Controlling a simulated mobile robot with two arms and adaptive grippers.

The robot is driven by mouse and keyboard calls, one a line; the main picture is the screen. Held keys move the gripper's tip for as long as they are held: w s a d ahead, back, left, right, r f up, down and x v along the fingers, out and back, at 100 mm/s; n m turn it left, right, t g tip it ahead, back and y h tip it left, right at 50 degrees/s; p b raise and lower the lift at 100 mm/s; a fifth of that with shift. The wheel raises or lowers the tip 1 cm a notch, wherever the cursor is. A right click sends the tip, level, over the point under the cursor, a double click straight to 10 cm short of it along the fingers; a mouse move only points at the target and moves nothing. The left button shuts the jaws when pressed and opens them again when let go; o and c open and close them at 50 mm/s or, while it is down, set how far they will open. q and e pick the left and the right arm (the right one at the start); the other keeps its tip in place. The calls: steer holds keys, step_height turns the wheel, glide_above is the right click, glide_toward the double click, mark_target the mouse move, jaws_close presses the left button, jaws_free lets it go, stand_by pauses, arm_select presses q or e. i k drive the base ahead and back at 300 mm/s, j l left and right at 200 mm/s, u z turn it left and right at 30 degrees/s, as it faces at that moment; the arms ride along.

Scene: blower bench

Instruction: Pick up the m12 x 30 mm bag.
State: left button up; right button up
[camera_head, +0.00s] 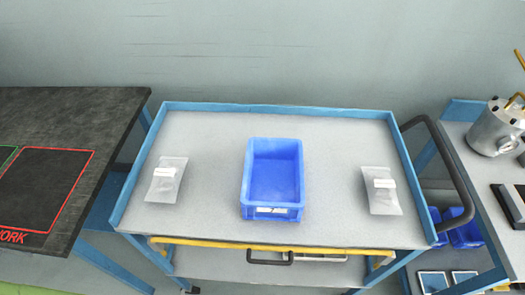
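Two clear plastic bags with white labels lie flat on the grey top of a blue-framed cart (320,130). The left bag (165,185) lies near the cart's left side. The right bag (383,197) lies near its right side. The labels are too small to read, so I cannot tell which one is the m12 x 30 mm bag. Neither of my grippers is in view.
An empty-looking blue bin (273,180) stands between the bags. A raised blue rim (280,108) edges the cart top. A dark workbench (120,100) stands at the left. At the right, another cart carries a metal cylinder (492,128). The cart's back area is clear.

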mark_target(164, 187)
steer(key=u, duration=0.35)
steer(key=i+j+u, duration=0.1)
steer(key=u, duration=0.2)
steer(key=i+u, duration=0.15)
steer(key=u, duration=0.2)
